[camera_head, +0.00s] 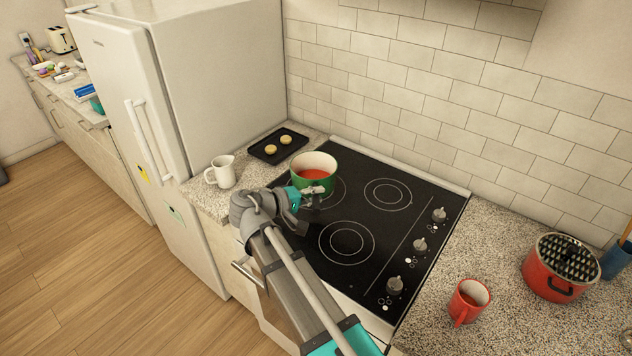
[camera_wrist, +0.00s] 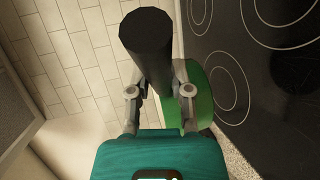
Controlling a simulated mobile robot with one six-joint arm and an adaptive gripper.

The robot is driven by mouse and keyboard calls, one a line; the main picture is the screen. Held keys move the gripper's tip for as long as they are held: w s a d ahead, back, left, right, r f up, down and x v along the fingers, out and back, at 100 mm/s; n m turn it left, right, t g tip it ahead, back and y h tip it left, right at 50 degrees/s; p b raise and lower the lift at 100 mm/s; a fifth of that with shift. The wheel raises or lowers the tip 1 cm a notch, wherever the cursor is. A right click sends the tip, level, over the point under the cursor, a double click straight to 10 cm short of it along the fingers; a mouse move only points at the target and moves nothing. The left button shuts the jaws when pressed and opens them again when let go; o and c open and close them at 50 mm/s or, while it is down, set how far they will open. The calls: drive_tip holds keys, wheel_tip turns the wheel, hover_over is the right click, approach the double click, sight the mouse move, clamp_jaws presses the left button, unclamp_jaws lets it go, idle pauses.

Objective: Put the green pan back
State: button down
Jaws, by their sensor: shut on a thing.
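The green pan (camera_head: 312,181) has a cream inside and red contents. It is upright over the back left of the black cooktop (camera_head: 355,277), partly over the back left ring. I cannot tell whether its base touches the glass. My gripper (camera_head: 309,197) is at the pan's near side. In the wrist view my gripper (camera_wrist: 157,95) is shut on the pan's thick black handle (camera_wrist: 147,45), with the green pan wall (camera_wrist: 226,92) just behind it to the right. In the head view the gripper hides the handle.
A white mug (camera_head: 223,172) and a black tray (camera_head: 262,152) with two round pieces stand left of the cooktop, by the fridge (camera_head: 125,110). A red mug (camera_head: 468,302) and a red pot (camera_head: 553,285) stand on the right counter. The other rings are clear.

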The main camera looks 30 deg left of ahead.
drive_tip(key=shift+s+d+r+n+t+y+p, duration=0.2)
drive_tip(key=shift+s+r+y, duration=0.15)
drive_tip(key=shift+s, duration=0.2)
drive_tip(key=shift+s+d+r+n+t+y+p, duration=0.1)
drive_tip(key=shift+s+r+n+y+p, duration=0.15)
drive_tip(key=shift+s, duration=0.25)
drive_tip(key=w+a+f+b, duration=0.1)
drive_tip(key=w, duration=0.1)
drive_tip(key=w+a+f+b, duration=0.1)
drive_tip(key=w+b, duration=0.1)
drive_tip(key=w, duration=0.1)
drive_tip(key=w+a+f+b, duration=0.1)
drive_tip(key=w+f, duration=0.1)
drive_tip(key=w, duration=0.1)
drive_tip(key=shift+w+a+f, duration=0.1)
drive_tip(key=shift+a, duration=0.25)
drive_tip(key=shift+w+a+f+b, duration=0.25)
drive_tip(key=shift+w+f+b, duration=0.4)
drive_tip(key=shift+f+b, duration=0.2)
drive_tip(key=shift+w+a+f+b, duration=0.3)
drive_tip(key=shift+w+f+b, duration=0.4)
drive_tip(key=shift+b, duration=0.2)
drive_tip(key=shift+w+a+f+b, duration=0.25)
drive_tip(key=shift+w+f+b, duration=0.35)
drive_tip(key=shift+f+b, duration=0.25)
